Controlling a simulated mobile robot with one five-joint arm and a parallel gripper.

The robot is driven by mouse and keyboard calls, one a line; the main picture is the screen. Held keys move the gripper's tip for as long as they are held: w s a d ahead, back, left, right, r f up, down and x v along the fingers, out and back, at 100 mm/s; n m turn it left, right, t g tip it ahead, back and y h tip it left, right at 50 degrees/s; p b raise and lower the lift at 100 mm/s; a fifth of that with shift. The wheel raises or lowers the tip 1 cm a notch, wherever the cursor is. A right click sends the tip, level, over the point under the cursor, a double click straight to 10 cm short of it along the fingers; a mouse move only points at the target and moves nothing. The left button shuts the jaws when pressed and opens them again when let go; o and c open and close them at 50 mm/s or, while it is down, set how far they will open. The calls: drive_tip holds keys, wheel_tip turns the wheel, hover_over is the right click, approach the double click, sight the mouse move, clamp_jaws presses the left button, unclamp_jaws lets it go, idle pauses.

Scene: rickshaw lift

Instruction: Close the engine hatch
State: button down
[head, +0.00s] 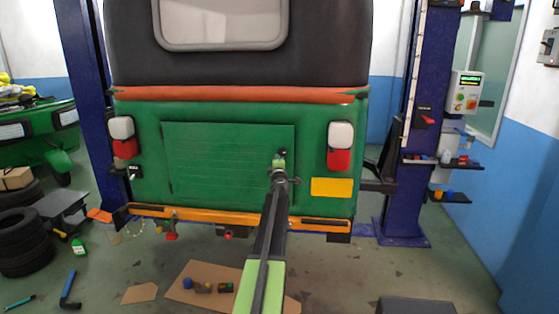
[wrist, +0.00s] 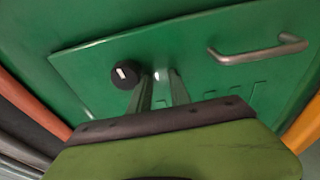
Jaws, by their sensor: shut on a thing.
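The green engine hatch (head: 215,160) is the panel in the rear of the rickshaw. It looks flush or nearly flush with the body; I cannot tell if a small gap remains. In the wrist view the hatch (wrist: 200,60) carries a black round knob with a white mark (wrist: 125,74) and a bare metal handle (wrist: 258,51). My gripper (head: 279,161) is at the hatch's right side, just below the knob in the head view. In the wrist view its fingers (wrist: 160,76) are beside the knob, a bright spot between them. What they grip is unclear; the handle is clear of them.
An orange bumper (head: 180,214) runs below the hatch. Blue lift posts (head: 410,130) stand on both sides. Cardboard (head: 190,272) with small parts lies on the floor in front, and tyres (head: 25,240) stand at left. The floor at right is mostly open.

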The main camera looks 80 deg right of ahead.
drive_tip(key=s+a, duration=0.6)
drive_tip(key=s, duration=0.4)
drive_tip(key=shift+p, duration=0.3)
